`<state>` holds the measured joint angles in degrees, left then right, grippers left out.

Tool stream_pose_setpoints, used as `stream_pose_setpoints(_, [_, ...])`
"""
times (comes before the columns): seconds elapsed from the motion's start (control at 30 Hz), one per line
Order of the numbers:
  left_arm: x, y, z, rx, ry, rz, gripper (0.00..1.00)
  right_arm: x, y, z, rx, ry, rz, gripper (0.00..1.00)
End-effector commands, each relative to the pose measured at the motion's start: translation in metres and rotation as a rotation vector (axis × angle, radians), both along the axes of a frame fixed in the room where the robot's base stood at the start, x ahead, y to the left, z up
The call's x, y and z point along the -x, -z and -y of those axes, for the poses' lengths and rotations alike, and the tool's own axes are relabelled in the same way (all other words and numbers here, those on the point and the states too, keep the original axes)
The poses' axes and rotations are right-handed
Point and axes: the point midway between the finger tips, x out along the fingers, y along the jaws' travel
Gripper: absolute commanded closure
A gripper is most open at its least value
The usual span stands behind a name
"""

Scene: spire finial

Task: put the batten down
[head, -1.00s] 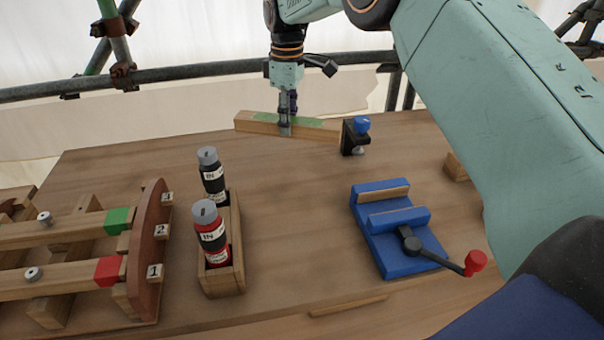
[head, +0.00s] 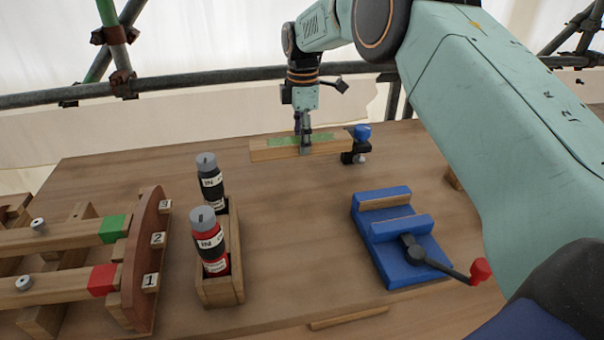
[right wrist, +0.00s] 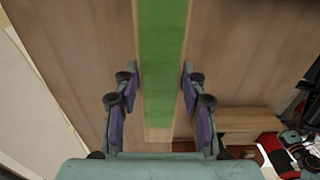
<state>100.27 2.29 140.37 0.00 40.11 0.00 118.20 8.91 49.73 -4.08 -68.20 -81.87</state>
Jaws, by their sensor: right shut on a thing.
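The batten (head: 270,150) is a pale wooden bar with a green strip along its top. It lies crosswise at the far edge of the workbench (head: 300,210). My right gripper (head: 304,148) points down and is shut on it near its middle. In the right wrist view the green-topped batten (right wrist: 162,70) runs between the two fingers (right wrist: 160,95). I cannot tell whether its underside touches the bench. My left gripper is not in view.
A black clamp with a blue knob (head: 361,133) is close to the batten's right end. A blue vise (head: 405,250) stands nearer. A wooden holder (head: 222,292) carries two bottles, and a numbered rack (head: 145,255) is at left. The bench middle is clear.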

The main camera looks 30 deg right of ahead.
Motion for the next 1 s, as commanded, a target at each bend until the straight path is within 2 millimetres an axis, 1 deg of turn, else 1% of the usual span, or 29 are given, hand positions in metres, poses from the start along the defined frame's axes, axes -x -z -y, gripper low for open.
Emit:
stream_pose_setpoints(0.03, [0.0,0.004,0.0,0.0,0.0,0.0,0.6,0.001,0.015,0.0,-0.001,0.0,-0.002,0.96])
stream_pose_setpoints(0.1, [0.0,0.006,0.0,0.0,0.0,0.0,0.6,0.0,0.029,0.0,0.0,0.001,-0.001,0.96])
stream_pose_setpoints(0.2, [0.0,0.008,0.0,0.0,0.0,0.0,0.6,0.0,0.043,0.0,0.0,0.001,0.0,0.96])
stream_pose_setpoints(0.47, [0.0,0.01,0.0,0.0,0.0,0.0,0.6,0.0,0.06,0.0,0.0,0.001,0.0,0.96])
stream_pose_setpoints(0.67, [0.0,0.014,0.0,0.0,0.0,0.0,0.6,0.0,0.088,0.0,0.0,0.001,-0.001,0.96])
stream_pose_setpoints(0.73, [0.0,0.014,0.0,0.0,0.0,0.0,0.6,0.0,0.092,0.0,-0.001,0.001,0.001,0.96])
stream_pose_setpoints(1.0, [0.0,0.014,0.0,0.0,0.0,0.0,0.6,0.0,0.092,0.0,0.0,0.001,0.002,0.96])
